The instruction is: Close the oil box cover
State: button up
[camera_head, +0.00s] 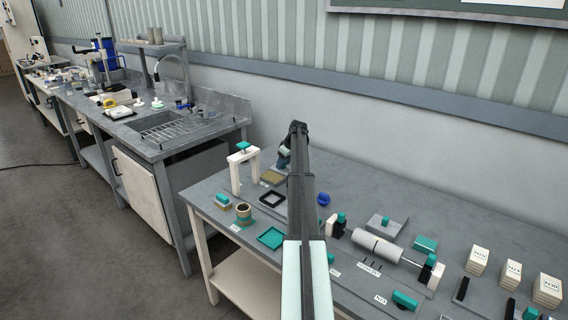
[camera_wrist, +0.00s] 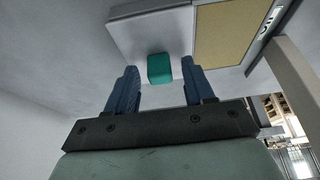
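The oil box appears to be the grey box with a tan inner surface, which shows in the wrist view (camera_wrist: 225,40) and beside my arm in the head view (camera_head: 271,178). A flat grey cover (camera_wrist: 125,32) with a teal knob (camera_wrist: 159,69) lies next to the tan area in the wrist view. The tan area is exposed. My gripper (camera_wrist: 160,68) is open, its two blue fingers apart on either side of the knob. I cannot tell whether they touch it. In the head view my gripper (camera_head: 284,156) is partly hidden behind my arm.
A white arch with a teal top (camera_head: 243,165) stands left of the box. A black square frame (camera_head: 272,198), teal tray (camera_head: 271,238) and tan ring (camera_head: 243,212) lie nearer. A grey roller (camera_head: 378,246) and white labelled blocks (camera_head: 511,274) are to the right. The back right tabletop is clear.

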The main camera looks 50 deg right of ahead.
grip_shut()
dwell(0.3)
jog(key=shift+a, duration=0.1)
jog(key=a, duration=0.7)
jog(key=shift+s+a, duration=0.1)
jog(key=shift+a, duration=0.5)
jog(key=shift+c, duration=1.4)
grip_release()
jog(key=shift+a, duration=0.1)
jog(key=o, duration=0.3)
jog(key=shift+o, duration=0.2)
